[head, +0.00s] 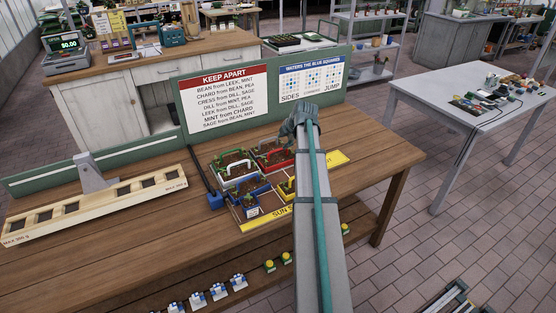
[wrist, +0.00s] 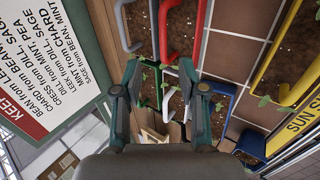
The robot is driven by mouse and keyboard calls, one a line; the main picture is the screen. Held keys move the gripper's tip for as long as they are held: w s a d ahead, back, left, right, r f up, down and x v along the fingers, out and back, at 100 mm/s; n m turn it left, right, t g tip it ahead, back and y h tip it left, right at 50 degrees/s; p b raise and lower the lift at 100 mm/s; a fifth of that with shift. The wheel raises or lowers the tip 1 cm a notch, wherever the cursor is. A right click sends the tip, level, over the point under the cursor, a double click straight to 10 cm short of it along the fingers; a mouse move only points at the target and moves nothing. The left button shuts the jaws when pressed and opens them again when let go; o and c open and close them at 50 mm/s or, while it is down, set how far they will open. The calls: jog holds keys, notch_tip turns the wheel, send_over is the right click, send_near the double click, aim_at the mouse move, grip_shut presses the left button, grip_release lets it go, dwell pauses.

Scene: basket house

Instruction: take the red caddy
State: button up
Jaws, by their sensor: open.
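My gripper (head: 299,116) is above and behind the caddies in the head view, near the signboard. In the wrist view my gripper (wrist: 160,72) has its fingers apart, with no handle clearly held between them. I cannot tell whether a finger touches the red caddy.
Green (head: 229,154), white (head: 242,181), blue (head: 250,208) and yellow (head: 287,188) caddies crowd around the red one. A signboard (head: 228,97) stands close behind. A wooden rack (head: 130,197) with square holes lies left. The table (head: 150,255) is clear in front.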

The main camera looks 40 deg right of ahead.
aim_at(280, 149)
jog(key=x, duration=0.1)
jog(key=p+x, duration=0.1)
jog(key=x, duration=0.1)
jog(key=d+x, duration=0.1)
jog(key=x, duration=0.1)
jog(key=shift+s+f+p, duration=0.2)
jog(key=shift+f+p, duration=0.1)
jog(key=shift+p, duration=0.05)
jog(key=p+x, duration=0.2)
jog(key=x, duration=0.2)
jog(key=shift+w+p, duration=0.15)
jog(key=shift+p, duration=0.15)
jog(key=shift+w+f, duration=0.2)
jog(key=shift+f, duration=0.25)
grip_shut()
